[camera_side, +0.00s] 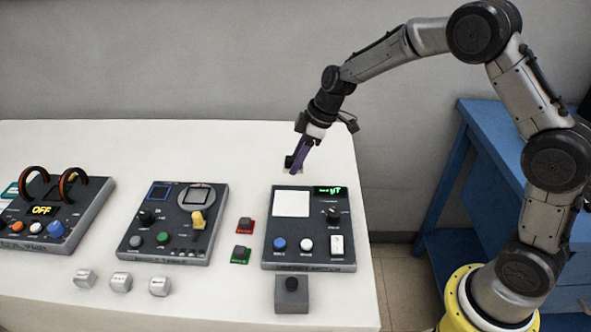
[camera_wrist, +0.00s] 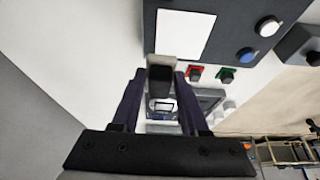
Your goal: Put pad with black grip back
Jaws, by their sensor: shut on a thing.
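My gripper (camera_side: 297,160), with purple fingers, is at the far right part of the white table, behind the right-hand panel. In the wrist view my gripper (camera_wrist: 160,78) is shut on the black grip (camera_wrist: 160,73) of a small pad. The pad's pale part (camera_wrist: 162,61) shows just past the fingertips. In the side view the pad (camera_side: 291,171) is a small beige piece at the tips, partly hidden by the fingers. It is at or close above the table; I cannot tell whether it touches.
The right panel (camera_side: 310,253) has a white square (camera_side: 291,204) and a green-lit display. Red (camera_side: 245,225) and green (camera_side: 241,254) pads lie left of it. A dark block (camera_side: 291,295) stands in front. Other panels (camera_side: 173,223) (camera_side: 50,215) and white cubes (camera_side: 121,282) stand left. The table's back is clear.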

